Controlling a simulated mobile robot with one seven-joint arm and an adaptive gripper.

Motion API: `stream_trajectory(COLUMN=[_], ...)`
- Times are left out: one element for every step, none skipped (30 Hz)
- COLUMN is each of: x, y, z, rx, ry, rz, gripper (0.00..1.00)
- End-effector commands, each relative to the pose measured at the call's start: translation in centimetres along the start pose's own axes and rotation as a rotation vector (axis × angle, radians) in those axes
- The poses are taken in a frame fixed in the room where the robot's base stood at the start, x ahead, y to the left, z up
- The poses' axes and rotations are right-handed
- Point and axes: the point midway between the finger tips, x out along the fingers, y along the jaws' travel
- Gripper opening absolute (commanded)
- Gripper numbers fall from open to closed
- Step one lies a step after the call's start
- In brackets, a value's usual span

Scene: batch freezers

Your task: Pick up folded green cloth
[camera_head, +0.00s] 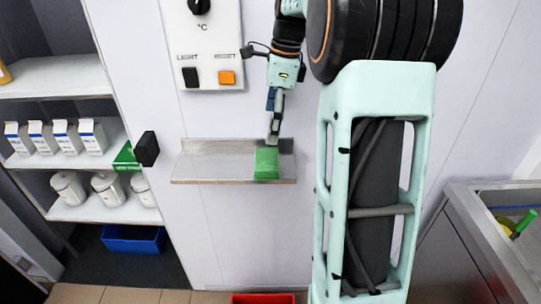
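The folded green cloth (266,164) lies on a narrow grey metal shelf (215,167) fixed to the white wall panel, right of the shelf's middle. It reaches to the shelf's front edge. My gripper (272,140) points down right above the back of the cloth. The fingertips look very near or touching its back edge; I cannot tell which. The fingers show nearly edge-on, so their opening is not visible.
A control panel (202,60) with a knob and two switches is above the shelf. Left are open shelves with white cartons (63,137), canisters (107,188) and a blue bin (133,239). A red bin (262,298) is below. A metal sink (480,235) stands right.

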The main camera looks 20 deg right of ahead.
Motion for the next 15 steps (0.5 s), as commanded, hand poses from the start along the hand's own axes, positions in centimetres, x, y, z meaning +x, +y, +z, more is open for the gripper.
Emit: stream_trajectory(x=[-0.3, -0.4, -0.4, -0.4, -0.3, 0.0, 0.3, 0.7, 1.4, 1.9, 2.5, 3.1, 3.5, 3.9, 4.4], y=[0.0, 0.0, 0.0, 0.0, 0.1, 0.1, 0.1, 0.1, 0.1, 0.1, 0.2, 0.1, 0.1, 0.1, 0.1], z=[-0.4, -0.6, -0.8, -0.9, -1.0, -1.0, -1.1, -1.1, -1.1, -1.1, -1.1, -1.1, -1.1, -1.1, -1.1], rx=[0.007, 0.01, 0.013, 0.014, 0.016, 0.017, 0.017, 0.017, 0.017, 0.017, 0.017, 0.017, 0.017, 0.017, 0.017], ry=[0.004, 0.007, 0.01, 0.011, 0.012, 0.013, 0.014, 0.014, 0.014, 0.014, 0.014, 0.014, 0.014, 0.014, 0.014], rz=[0.0, 0.001, 0.001, 0.001, 0.002, 0.002, 0.002, 0.004, 0.005, 0.005, 0.006, 0.004, 0.004, 0.003, 0.003], gripper=[1.0, 1.0, 1.0, 1.0, 1.0, 1.0, 1.0, 1.0, 1.0, 1.0, 1.0, 1.0, 1.0, 1.0, 1.0])
